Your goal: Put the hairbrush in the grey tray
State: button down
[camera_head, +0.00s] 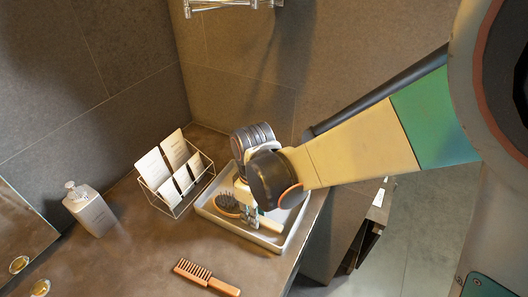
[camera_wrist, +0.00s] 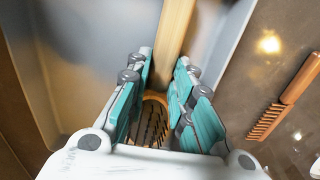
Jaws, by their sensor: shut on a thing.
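The hairbrush (camera_head: 228,206), with an orange-brown oval head and dark bristles, is at the grey tray (camera_head: 293,238), inside its outline. In the wrist view the brush head (camera_wrist: 152,122) and its pale wooden handle (camera_wrist: 174,28) run between the teal finger pads of my gripper (camera_wrist: 160,84). My gripper (camera_head: 251,217) is shut on the hairbrush, low over the tray. The tray's walls (camera_wrist: 226,42) show on both sides of the brush in the wrist view. I cannot tell whether the brush touches the tray floor.
A wooden comb (camera_head: 207,278) lies on the counter in front of the tray; it also shows in the wrist view (camera_wrist: 284,102). A wire card holder (camera_head: 173,203) stands just left of the tray. A white pump bottle (camera_head: 92,212) stands further left. The counter's right edge is close to the tray.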

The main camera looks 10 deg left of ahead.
jog(key=shift+f, duration=0.15)
jog(key=c, duration=1.4)
grip_release()
jog(key=r+p, duration=0.4)
jog(key=r, duration=0.2)
jog(key=r+p, duration=0.4)
jog(key=r, duration=0.2)
jog(key=shift+s+d+r+p, duration=0.1)
jog(key=shift+d+r+p, duration=0.1)
jog(key=shift+p, duration=0.2)
